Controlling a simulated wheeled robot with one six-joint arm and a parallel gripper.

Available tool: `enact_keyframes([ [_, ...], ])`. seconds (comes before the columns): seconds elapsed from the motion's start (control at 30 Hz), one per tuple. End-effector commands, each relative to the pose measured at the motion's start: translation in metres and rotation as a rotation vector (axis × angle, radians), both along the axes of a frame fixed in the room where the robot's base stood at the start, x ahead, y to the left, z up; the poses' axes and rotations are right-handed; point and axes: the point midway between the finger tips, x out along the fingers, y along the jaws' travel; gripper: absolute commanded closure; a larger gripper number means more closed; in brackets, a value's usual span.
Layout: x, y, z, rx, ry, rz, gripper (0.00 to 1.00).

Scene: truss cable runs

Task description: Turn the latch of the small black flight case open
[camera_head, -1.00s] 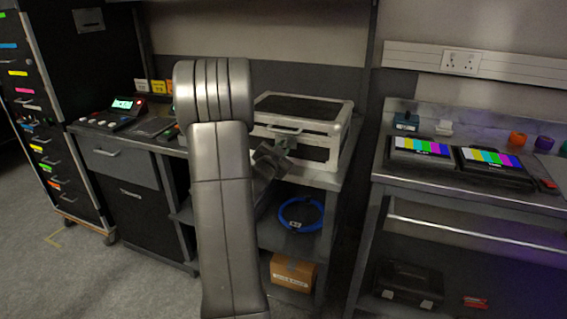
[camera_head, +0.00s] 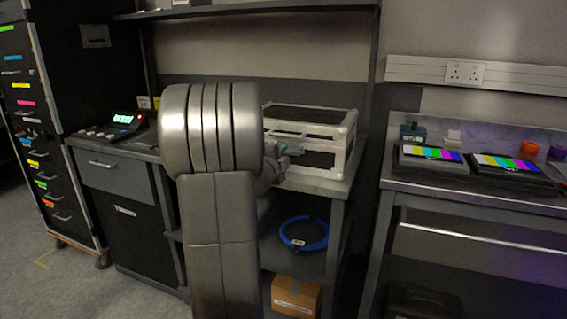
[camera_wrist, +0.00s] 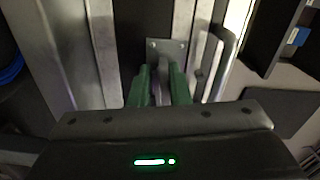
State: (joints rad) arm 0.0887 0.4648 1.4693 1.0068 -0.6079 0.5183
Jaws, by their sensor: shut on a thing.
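The small black flight case (camera_head: 312,117) with silver edges stands on the bench behind my arm in the head view. Its front face shows close up in the wrist view, with a metal latch plate (camera_wrist: 166,48) fixed to it. My gripper (camera_wrist: 160,85) has two green fingers close together at the latch, shut on the latch's turning part (camera_wrist: 160,92), which is mostly hidden between them. In the head view my gripper (camera_head: 290,150) is at the case's front, partly hidden by my arm. I cannot tell how far the latch is turned.
A blue cable coil (camera_head: 304,233) and a cardboard box (camera_head: 296,297) sit below the case. A right-hand bench (camera_head: 470,198) carries two colour-bar monitors (camera_head: 430,153). A drawer unit (camera_head: 115,170) and a tall black rack (camera_head: 55,130) stand at the left.

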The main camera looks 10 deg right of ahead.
Motion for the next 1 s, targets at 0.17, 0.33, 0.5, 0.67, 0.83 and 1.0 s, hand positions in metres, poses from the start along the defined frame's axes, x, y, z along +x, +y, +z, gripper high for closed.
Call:
enact_keyframes([
  [0.17,0.002,0.0014,0.0108,0.062,-0.066,0.004,1.0],
  [0.33,0.0019,0.0011,0.0119,0.102,-0.092,0.003,1.0],
  [0.5,0.0018,0.0007,0.0128,0.118,-0.104,0.002,1.0],
  [0.67,0.0016,0.0004,0.0133,0.12,-0.105,0.002,1.0],
  [0.83,0.0015,0.0001,0.0134,0.119,-0.106,0.001,1.0],
  [1.0,0.0014,-0.0001,0.0121,0.121,-0.103,-0.001,0.71],
])
